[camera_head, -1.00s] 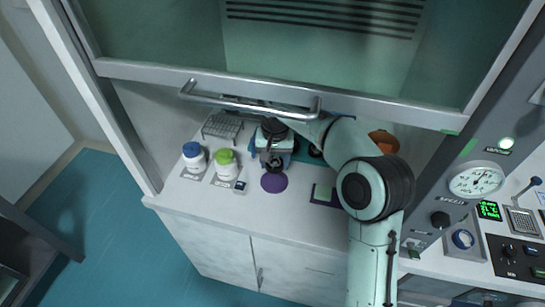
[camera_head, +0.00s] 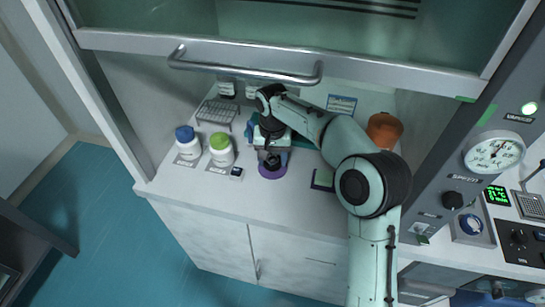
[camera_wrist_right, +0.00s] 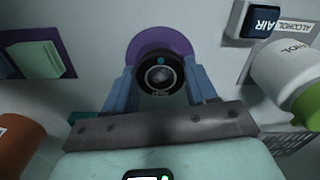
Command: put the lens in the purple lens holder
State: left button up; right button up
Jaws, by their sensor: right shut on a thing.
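The lens (camera_wrist_right: 160,75) is a dark round piece with a glassy centre and a small teal dot on its rim. In the right wrist view it sits between the blue fingers of my right gripper (camera_wrist_right: 163,80), which is shut on it. The purple lens holder (camera_wrist_right: 150,43) shows as a disc behind the lens, partly hidden by it. In the head view the purple holder (camera_head: 272,173) stands on the white worktop, with the dark lens (camera_head: 271,161) appearing over it. I cannot tell whether they touch. My left gripper is out of view.
A blue-capped bottle (camera_head: 187,145) and a green-capped bottle (camera_head: 221,151) stand to the left, with a wire rack (camera_head: 217,112) behind. An orange-brown pot (camera_head: 384,130) is at the right. The sash handle (camera_head: 245,73) crosses above my right arm. The worktop's front is clear.

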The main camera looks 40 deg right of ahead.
aim_at(272, 161)
jog(key=shift+f+b, duration=0.3)
jog(key=shift+f, duration=0.3)
jog(key=o, duration=1.2)
jog(key=shift+o, duration=0.2)
jog(key=shift+r, duration=0.25)
notch_tip(272, 161, up, 13)
jog(key=p, duration=0.3)
jog(key=shift+p, duration=0.3)
jog(key=shift+a+f, duration=0.1)
